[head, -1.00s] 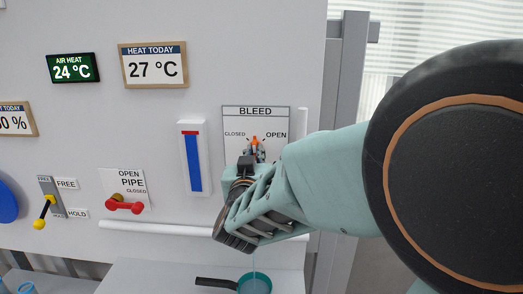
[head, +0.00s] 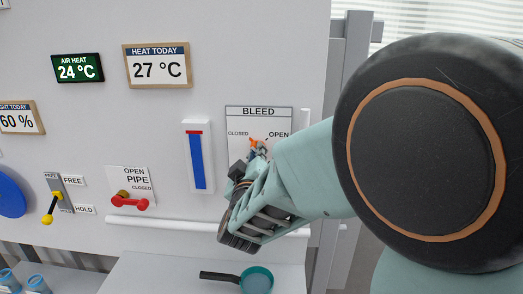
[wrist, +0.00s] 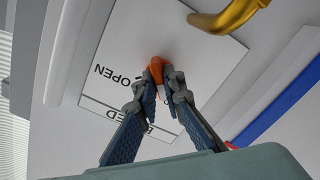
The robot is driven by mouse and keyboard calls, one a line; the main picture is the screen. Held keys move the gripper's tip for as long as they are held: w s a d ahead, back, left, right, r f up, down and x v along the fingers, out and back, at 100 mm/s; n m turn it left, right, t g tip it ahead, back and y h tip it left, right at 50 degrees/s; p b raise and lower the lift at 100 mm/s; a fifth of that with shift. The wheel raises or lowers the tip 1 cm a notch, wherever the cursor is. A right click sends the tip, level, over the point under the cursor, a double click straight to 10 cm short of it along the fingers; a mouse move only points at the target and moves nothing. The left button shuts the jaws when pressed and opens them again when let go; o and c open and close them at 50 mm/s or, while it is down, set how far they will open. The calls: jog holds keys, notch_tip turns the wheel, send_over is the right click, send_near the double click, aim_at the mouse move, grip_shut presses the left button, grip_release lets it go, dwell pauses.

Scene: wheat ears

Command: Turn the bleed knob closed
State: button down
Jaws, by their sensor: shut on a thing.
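The bleed knob is orange (head: 253,143) and sits on the white BLEED plate (head: 236,119), between the CLOSED label at left and the OPEN label at right. In the wrist view the orange knob (wrist: 156,66) stands between my fingertips. My gripper (wrist: 160,84) is shut on it. In the head view my gripper (head: 257,151) and wrist cover the lower part of the plate. The knob points up and a little left in the head view, but its exact angle is partly hidden by the fingers.
A teal pan (head: 257,280) stands on the ledge below. A white rail (head: 165,226) runs under the panel. A blue gauge (head: 198,160) and a red PIPE lever (head: 130,202) are to the left. A brass spout (wrist: 230,16) shows near the plate in the wrist view.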

dwell(0.5)
jog(key=c, duration=2)
grip_release()
jog(key=shift+c, duration=0.2)
jog(key=shift+s, duration=0.1)
jog(key=s, duration=0.7)
jog(key=shift+s+a, duration=0.15)
